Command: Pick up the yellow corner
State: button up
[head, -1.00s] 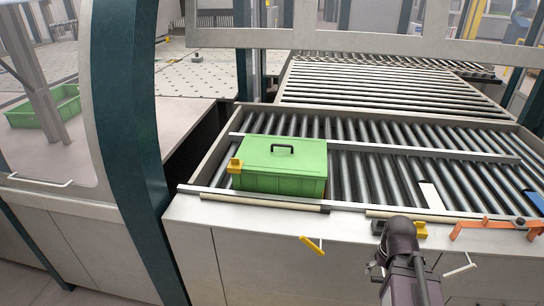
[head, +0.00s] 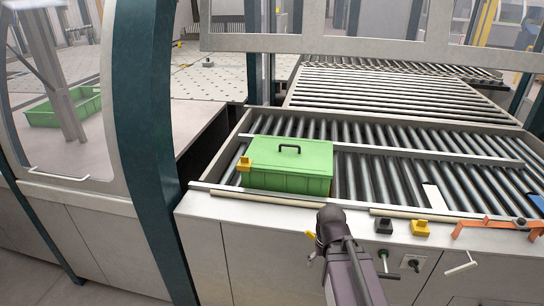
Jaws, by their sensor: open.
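A small yellow corner piece (head: 245,164) shows at the left front corner of the green lidded box (head: 290,163); I cannot tell whether it touches the box. A second yellow block (head: 420,229) of similar size sits on the front ledge, to the right of a black block (head: 384,226). My gripper (head: 313,251) is in front of the cabinet, below the ledge and right of the green box's middle. It is open and holds nothing visible. It is small and partly hidden by my own arm, and it is apart from both yellow pieces.
The roller conveyor (head: 390,130) lies behind, with a metal rail across it. A beige rod (head: 265,199) runs along the ledge. An orange bracket (head: 490,228) is at the right.

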aim_at(420, 228)
jog(key=u, duration=1)
jog(key=k, duration=0.7)
jog(key=z, duration=0.8)
jog(key=i, duration=1.05)
jog(key=u, duration=0.05)
